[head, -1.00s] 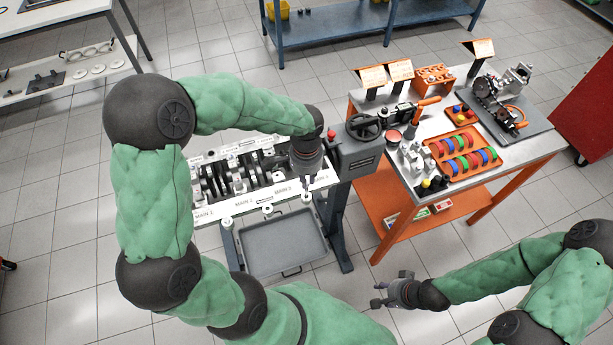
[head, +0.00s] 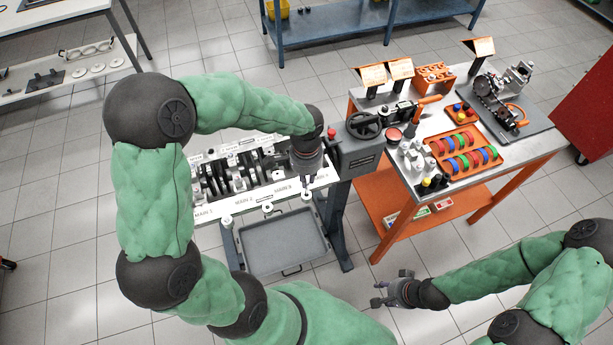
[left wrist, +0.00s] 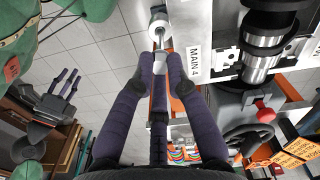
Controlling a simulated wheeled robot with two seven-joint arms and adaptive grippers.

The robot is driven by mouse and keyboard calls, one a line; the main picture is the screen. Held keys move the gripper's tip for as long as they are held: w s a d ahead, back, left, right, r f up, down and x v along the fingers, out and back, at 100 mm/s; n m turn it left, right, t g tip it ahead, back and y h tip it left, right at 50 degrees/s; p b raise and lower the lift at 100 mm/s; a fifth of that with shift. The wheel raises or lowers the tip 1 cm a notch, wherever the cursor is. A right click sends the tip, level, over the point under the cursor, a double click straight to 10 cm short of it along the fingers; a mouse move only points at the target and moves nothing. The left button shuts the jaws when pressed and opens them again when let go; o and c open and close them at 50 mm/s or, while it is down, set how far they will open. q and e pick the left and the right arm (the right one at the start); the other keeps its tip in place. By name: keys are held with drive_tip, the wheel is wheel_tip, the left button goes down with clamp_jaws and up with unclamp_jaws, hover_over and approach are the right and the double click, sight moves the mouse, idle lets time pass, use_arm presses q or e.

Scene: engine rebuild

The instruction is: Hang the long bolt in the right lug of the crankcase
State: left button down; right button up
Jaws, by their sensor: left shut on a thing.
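The crankcase (head: 240,204) lies on the stand, with "MAIN" labels along its front edge and round pale lugs below that edge. The right lug (head: 307,196) is directly under my left gripper (head: 306,186), which points down at the crankcase's right front corner. In the left wrist view my left gripper (left wrist: 170,82) is shut on the long bolt (left wrist: 163,42). The bolt's silver shank runs from the fingers to the round lug (left wrist: 159,22). I cannot tell how far it is in the lug. My right gripper (head: 388,290) is open and empty over the floor.
A grey tray (head: 247,262) is below the crankcase's front. The stand's gearbox and handwheel (head: 364,126) are close to the right of my left gripper. An orange-framed bench (head: 490,178) with tools and coloured parts stands to the right. The floor around my right gripper is clear.

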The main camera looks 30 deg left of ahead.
sight(306, 194)
use_arm(q)
drive_tip(key=shift+f+b, duration=2.35)
drive_tip(key=shift+f, duration=0.9)
idle(1.8)
drive_tip(key=c, duration=1.5)
unclamp_jaws()
drive_tip(key=shift+r, duration=0.15)
drive_tip(key=shift+r+p, duration=0.35)
drive_tip(key=shift+p, duration=0.1)
drive_tip(key=shift+r+p, duration=0.8)
drive_tip(key=shift+r, duration=0.2)
drive_tip(key=o, duration=0.6)
